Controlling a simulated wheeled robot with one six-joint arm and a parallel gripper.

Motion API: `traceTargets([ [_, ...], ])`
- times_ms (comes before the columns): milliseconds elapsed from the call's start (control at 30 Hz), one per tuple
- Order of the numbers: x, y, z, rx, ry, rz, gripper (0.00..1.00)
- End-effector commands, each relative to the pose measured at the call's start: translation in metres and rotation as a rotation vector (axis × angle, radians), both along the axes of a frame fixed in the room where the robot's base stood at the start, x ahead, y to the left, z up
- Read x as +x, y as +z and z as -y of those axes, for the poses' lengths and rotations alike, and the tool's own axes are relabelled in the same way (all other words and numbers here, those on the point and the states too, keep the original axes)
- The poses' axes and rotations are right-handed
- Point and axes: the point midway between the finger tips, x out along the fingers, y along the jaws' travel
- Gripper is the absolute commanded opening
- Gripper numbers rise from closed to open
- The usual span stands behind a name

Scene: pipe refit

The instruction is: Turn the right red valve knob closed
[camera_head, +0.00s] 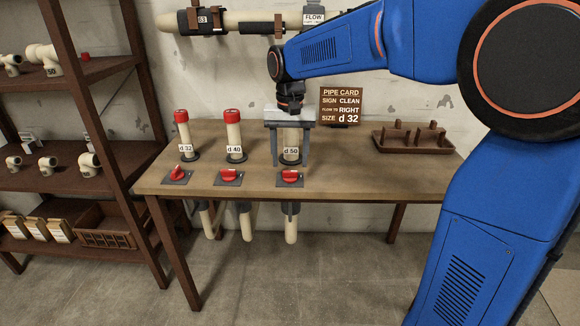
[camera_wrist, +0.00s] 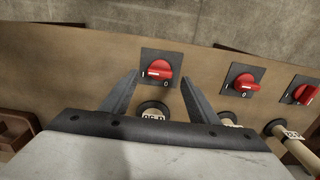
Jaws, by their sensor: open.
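The right red valve knob (camera_head: 290,175) sits on a dark square plate near the table's front edge, before the pipe stub marked d 50 (camera_head: 291,152). My gripper (camera_head: 290,164) points down, its two fingers open and empty, with the stub showing between them. The gripper body hides the stub's top. In the wrist view the right knob (camera_wrist: 160,71) shows between and beyond the fingertips, apart from them. Its handle lies roughly across the picture, toward the I mark; the 0 mark is at the plate's lower edge.
Two more red knobs, the middle (camera_head: 230,175) and left (camera_head: 176,173), sit before red-capped stubs d 40 (camera_head: 234,135) and d 32 (camera_head: 184,135). A pipe card (camera_head: 341,105) and brown tray (camera_head: 412,140) stand right of my gripper. The table's front right is clear.

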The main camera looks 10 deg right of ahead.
Motion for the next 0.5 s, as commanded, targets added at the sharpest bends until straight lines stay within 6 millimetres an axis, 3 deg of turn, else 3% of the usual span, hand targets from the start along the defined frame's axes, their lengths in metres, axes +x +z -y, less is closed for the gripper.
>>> traceTargets([
  [200,0.0,-0.025,0.0,-0.001,0.0,-0.001,0.55],
  [500,0.0,-0.033,0.0,0.0,0.0,0.0,0.55],
])
